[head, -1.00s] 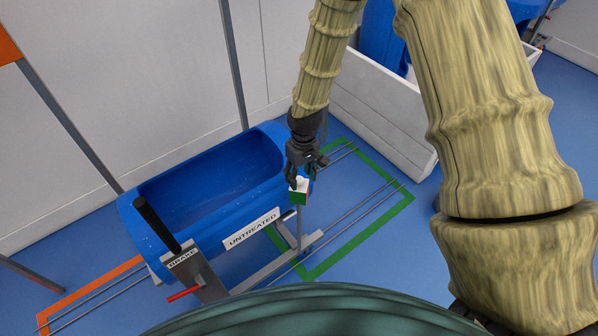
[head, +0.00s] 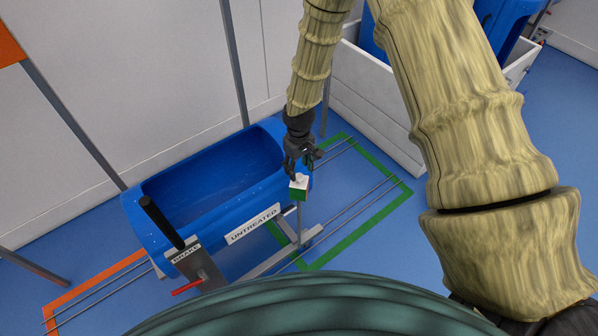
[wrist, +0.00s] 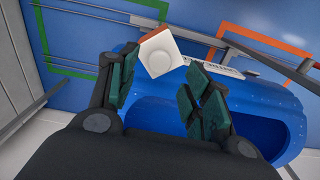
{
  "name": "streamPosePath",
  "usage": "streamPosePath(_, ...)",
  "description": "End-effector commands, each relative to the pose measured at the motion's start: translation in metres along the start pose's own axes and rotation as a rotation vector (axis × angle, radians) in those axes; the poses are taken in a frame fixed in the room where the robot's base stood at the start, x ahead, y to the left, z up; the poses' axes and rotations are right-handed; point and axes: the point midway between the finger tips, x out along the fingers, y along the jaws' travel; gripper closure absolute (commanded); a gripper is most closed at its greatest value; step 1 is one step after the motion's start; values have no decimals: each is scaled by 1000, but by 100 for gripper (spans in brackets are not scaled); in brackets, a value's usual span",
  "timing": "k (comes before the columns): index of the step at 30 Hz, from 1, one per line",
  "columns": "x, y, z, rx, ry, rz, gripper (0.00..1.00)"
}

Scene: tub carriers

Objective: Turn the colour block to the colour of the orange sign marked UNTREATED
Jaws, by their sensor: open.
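The colour block (head: 299,190) sits on a thin post at the tub's near right corner. It has a white top with a round knob, and a green face shows in the head view. In the wrist view the block (wrist: 157,60) shows its white top and knob, with an orange-brown side at its far edge. My gripper (head: 303,167) is open just above the block, apart from it as far as I can tell. In the wrist view its fingers are spread either side of the block. An orange sign (head: 9,52) is cut off at the upper left; no lettering shows.
The blue tub (head: 160,237) carries an UNTREATED plate (head: 253,223) and has a black BRAKE lever (head: 162,222). An orange floor frame (head: 75,292) lies left, a green one (head: 382,210) right, with rails. A white-walled bin (head: 375,115) stands behind.

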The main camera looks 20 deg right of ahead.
Motion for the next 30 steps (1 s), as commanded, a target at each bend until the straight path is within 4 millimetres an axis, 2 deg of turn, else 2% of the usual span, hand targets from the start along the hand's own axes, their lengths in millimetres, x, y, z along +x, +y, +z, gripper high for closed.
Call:
streamPosePath(6, 21, 0, 1, 1, -1, 0, 51)
streamPosePath(12, 34, 0, 0, 0, -1, 0, 51)
streamPosePath(24, 38, 0, 0, 0, 0, 0, 51)
streamPosePath(30, 37, 0, 0, 0, 0, 0, 87)
